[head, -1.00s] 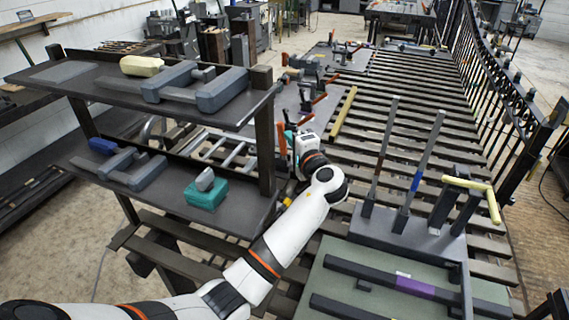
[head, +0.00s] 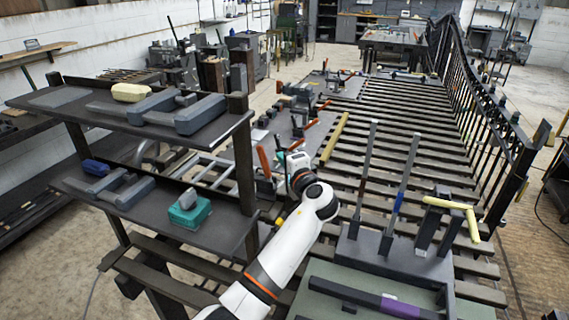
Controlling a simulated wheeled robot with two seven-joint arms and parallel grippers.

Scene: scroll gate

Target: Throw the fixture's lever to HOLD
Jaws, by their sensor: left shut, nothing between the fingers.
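I cannot tell which one is the fixture's lever, and no HOLD mark can be read. My left gripper (head: 281,166) is shut and empty, low between the shelf and the slatted table, close to these handles. Its fingertips are small and partly hidden by its own wrist, so I cannot tell whether they touch a handle. My right gripper is not in view.
A two-level dark shelf (head: 232,117) with grey clamps and a teal block (head: 188,211) stands close at left. The slatted table (head: 392,150) holds several orange-handled clamps at its far left edge. Two tall upright bars and a yellow handle (head: 452,206) rise at right.

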